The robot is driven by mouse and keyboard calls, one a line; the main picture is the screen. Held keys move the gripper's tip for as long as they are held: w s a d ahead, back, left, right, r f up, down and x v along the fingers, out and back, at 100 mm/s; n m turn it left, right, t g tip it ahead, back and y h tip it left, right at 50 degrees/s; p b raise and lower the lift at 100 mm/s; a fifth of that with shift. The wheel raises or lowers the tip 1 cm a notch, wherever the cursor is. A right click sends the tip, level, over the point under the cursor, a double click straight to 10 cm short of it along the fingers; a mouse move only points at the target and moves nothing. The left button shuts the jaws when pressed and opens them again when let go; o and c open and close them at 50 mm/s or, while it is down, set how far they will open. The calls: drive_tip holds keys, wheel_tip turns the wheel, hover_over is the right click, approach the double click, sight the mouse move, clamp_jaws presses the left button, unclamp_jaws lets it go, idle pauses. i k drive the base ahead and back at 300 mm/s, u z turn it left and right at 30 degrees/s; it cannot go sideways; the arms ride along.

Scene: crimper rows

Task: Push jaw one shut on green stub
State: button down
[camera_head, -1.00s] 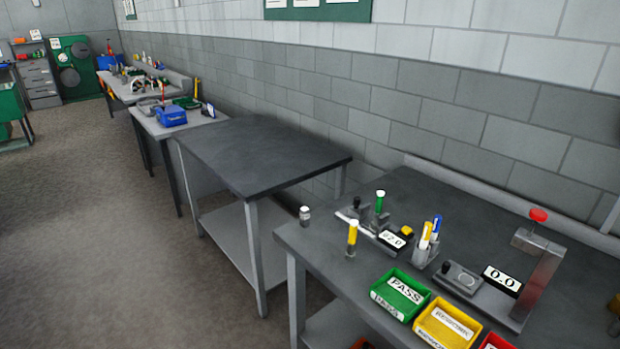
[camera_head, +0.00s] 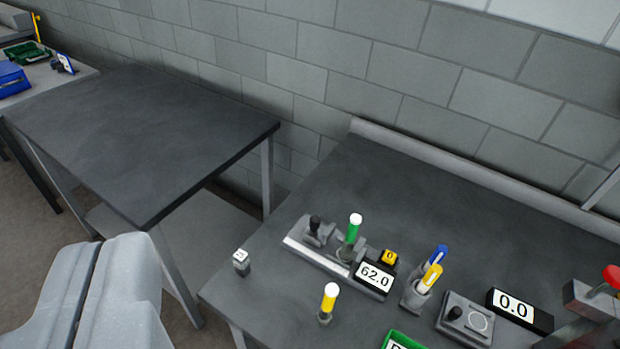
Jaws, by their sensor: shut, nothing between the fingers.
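The green stub (camera_head: 353,230), with a white cap, stands upright on a small grey gauge with a pale rail (camera_head: 318,259). A grey sliding jaw with a black knob (camera_head: 315,225) sits on this rail, left of the stub. It looks apart from the stub, though the exact gap is too small to tell. The gauge's display (camera_head: 375,276) reads 62.0, with a yellow button (camera_head: 389,257) marked 0 behind it. No label shows which jaw is jaw one. My gripper (camera_head: 100,245) is shut and empty at the lower left, well left of the gauge.
A yellow stub (camera_head: 328,302) stands in front of the gauge, and a small grey block (camera_head: 241,262) stands near the bench's left corner. A pen holder (camera_head: 416,296), a second display (camera_head: 519,308) and a green bin (camera_head: 404,340) are to the right. An empty dark table (camera_head: 150,135) is left.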

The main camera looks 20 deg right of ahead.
sight(316, 234)
drive_tip(key=z, duration=0.2)
drive_tip(key=i, duration=0.9)
drive_tip(key=z, duration=0.35)
